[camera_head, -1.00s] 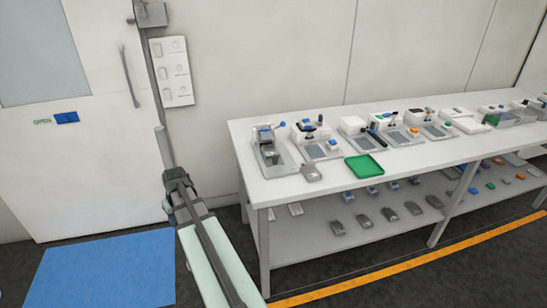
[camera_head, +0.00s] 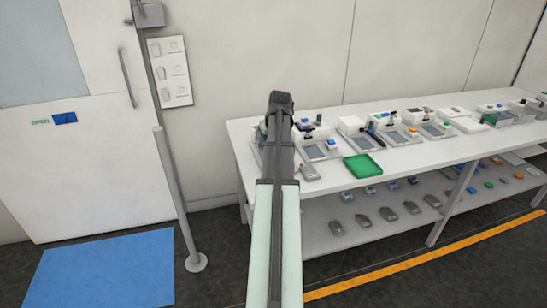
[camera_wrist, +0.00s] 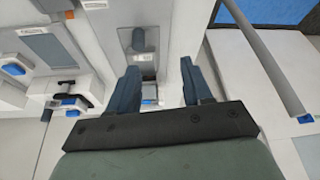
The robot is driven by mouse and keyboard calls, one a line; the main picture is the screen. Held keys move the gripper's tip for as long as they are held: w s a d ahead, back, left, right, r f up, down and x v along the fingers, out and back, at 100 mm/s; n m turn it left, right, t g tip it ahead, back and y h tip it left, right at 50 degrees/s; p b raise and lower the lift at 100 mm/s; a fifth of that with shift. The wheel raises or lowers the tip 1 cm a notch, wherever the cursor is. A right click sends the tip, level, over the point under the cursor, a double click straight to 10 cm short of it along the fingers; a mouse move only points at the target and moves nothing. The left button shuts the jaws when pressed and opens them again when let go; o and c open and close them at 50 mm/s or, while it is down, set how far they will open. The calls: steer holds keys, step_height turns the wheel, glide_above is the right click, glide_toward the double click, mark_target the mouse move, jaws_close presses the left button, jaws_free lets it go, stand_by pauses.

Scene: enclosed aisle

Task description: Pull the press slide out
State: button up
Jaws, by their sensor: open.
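The leftmost press (camera_head: 260,134) stands at the left end of the white bench, mostly hidden behind my arm in the head view. In the wrist view a grey press part (camera_wrist: 138,40) with a small white label sits on a light grey base, beyond my fingers. My gripper (camera_wrist: 159,68) is open, with two dark blue fingers spread apart and nothing seen held between them. The press part lies ahead, nearer the left finger. I cannot tell which part is the slide, nor whether a finger touches the press.
Other small devices line the bench (camera_head: 470,152) to the right. A green tray (camera_head: 362,167) lies near its front edge. The lower shelf holds several grey parts. A post (camera_head: 175,185) stands left of the bench, near a blue floor mat (camera_head: 105,272).

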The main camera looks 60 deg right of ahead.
steer(key=s+d+r, duration=0.2)
steer(key=s, duration=0.1)
steer(key=x, duration=1.4)
steer(key=shift+w+d+r, duration=0.1)
steer(key=shift+w+d, duration=0.05)
steer(key=shift+d, duration=0.1)
jaws_close()
stand_by(0.3)
